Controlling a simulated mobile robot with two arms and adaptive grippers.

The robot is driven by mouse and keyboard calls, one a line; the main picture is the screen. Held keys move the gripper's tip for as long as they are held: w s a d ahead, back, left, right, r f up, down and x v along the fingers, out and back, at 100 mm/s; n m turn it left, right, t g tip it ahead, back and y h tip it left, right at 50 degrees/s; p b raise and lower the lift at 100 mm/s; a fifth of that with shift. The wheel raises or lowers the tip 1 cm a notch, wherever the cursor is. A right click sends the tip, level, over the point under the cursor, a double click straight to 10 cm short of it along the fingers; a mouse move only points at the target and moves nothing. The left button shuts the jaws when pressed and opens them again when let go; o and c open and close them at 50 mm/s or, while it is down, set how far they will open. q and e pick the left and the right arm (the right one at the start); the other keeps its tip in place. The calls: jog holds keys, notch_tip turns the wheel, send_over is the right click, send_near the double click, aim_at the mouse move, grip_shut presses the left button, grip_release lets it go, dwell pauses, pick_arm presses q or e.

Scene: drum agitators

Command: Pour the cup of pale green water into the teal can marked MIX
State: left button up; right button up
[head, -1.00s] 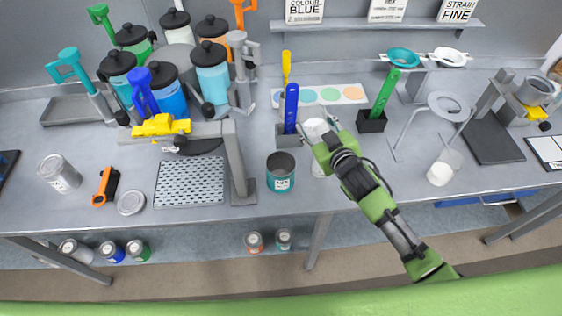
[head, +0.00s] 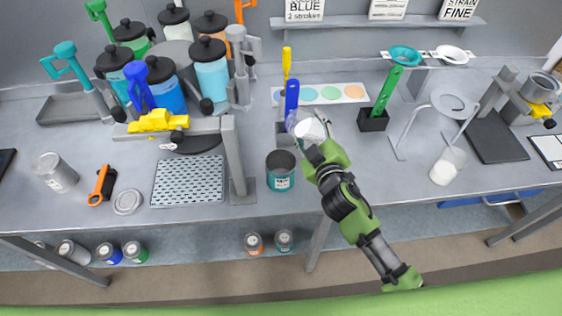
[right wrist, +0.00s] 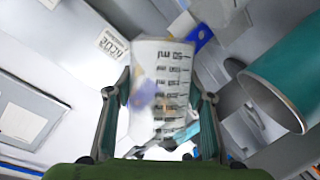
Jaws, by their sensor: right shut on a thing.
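My right gripper (head: 312,140) is shut on a clear cup (head: 302,122), behind and to the right of the teal can in the head view. The right wrist view shows the cup (right wrist: 160,85) between the two fingers, with dark scale marks on its wall. The cup looks tilted, and its contents look whitish; I cannot make out a green tint. The teal can (head: 281,178) with a white label stands open near the bench's front edge. It also shows in the right wrist view (right wrist: 290,75), apart from the cup. My left gripper is not in view.
A blue-handled tool (head: 291,98) stands close behind the cup. A green-handled tool in a black holder (head: 373,120) is to the right. Another cup with white contents (head: 446,168) stands further right. A grey post (head: 235,160) rises left of the can.

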jog(key=shift+r+n, duration=0.2)
jog(key=shift+n, duration=0.1)
jog(key=shift+a+b, duration=0.1)
jog(key=shift+b, duration=0.3)
jog(key=shift+f+t+b, duration=0.15)
jog(key=shift+t+b, duration=0.15)
jog(key=shift+b, duration=0.05)
jog(key=shift+n, duration=0.3)
jog(key=shift+b, duration=0.45)
jog(key=shift+w+d+f+n+b, duration=0.1)
jog(key=shift+d+n+b, duration=0.1)
jog(key=shift+n+b, duration=0.15)
